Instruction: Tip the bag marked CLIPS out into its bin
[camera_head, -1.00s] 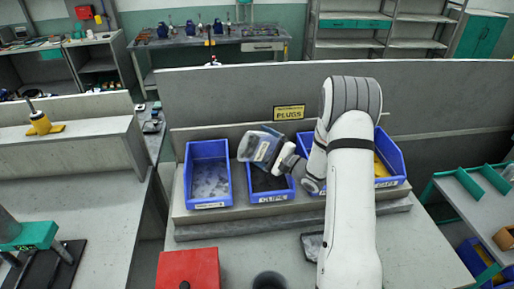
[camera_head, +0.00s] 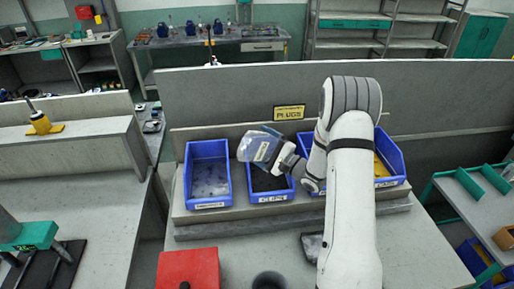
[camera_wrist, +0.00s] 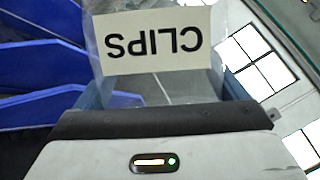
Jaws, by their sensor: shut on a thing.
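My gripper (camera_head: 289,164) is shut on the clear bag (camera_head: 258,148). The bag hangs tilted to the upper left of the jaws, above the back of the second blue bin from the left (camera_head: 271,197). In the wrist view the bag (camera_wrist: 232,92) carries a white label (camera_wrist: 152,42) reading CLIPS, upside down. The bag looks mostly clear there; whether anything is left inside I cannot tell. The second bin holds dark contents, and its front label is too small to read surely.
The leftmost blue bin (camera_head: 209,203) holds greyish pieces. More blue bins (camera_head: 394,164) stand to the right, partly behind my arm, one with yellow contents. A PLUGS sign (camera_head: 289,113) is on the panel behind. A red box (camera_head: 188,268) stands in front.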

